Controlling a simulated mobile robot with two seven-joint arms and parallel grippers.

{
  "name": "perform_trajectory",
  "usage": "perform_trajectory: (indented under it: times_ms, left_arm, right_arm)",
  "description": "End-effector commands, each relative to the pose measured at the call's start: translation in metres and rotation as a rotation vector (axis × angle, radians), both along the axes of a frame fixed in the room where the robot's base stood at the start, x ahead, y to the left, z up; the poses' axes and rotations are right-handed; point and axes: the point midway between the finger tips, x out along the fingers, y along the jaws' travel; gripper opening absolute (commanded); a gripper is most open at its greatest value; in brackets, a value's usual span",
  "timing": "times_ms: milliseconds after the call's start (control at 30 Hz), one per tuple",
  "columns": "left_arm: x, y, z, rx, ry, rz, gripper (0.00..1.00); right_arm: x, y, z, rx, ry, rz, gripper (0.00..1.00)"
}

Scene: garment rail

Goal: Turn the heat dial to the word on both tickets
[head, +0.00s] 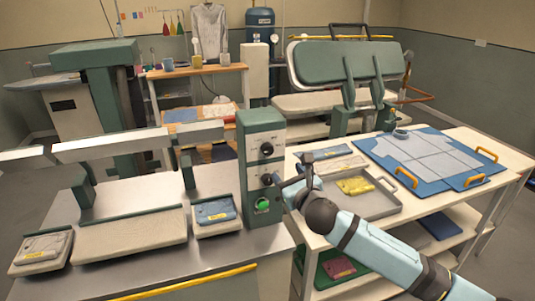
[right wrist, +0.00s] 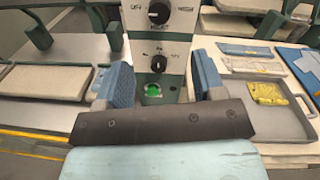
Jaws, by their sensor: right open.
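A green and white control post (head: 262,165) carries an upper black dial (head: 267,149), a lower black dial (head: 267,179) and a green button (head: 262,204). My left gripper is out of view.
Padded press boards (head: 130,240) lie left of the post. On the right, a grey tray (head: 378,207) holds a yellow folded garment (head: 355,186), and a blue board (head: 440,150) with orange handles lies behind. A green bin (head: 310,275) sits on the shelf below.

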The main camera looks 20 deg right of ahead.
Motion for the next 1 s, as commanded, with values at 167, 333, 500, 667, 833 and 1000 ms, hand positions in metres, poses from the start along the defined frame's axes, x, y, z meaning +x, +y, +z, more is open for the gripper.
perform_trajectory:
  times_ms: [167,333,500,667,833,1000]
  left_arm:
    - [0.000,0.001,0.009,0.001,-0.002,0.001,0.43]
    - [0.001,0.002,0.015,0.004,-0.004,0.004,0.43]
    - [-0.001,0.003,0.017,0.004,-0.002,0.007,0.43]
    - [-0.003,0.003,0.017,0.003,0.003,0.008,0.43]
    - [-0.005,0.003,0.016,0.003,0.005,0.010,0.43]
    - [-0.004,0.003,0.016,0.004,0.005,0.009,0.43]
  right_arm:
    - [0.039,0.004,0.003,0.005,0.000,-0.001,0.63]
    - [0.074,0.008,0.002,0.005,0.001,-0.001,0.63]
    - [0.100,0.010,0.001,0.006,0.003,0.000,0.63]
    - [0.113,0.012,0.000,0.004,0.002,0.001,0.63]
    - [0.116,0.012,0.000,0.004,0.002,0.001,0.63]
    - [0.115,0.012,0.000,0.004,0.002,0.001,0.61]
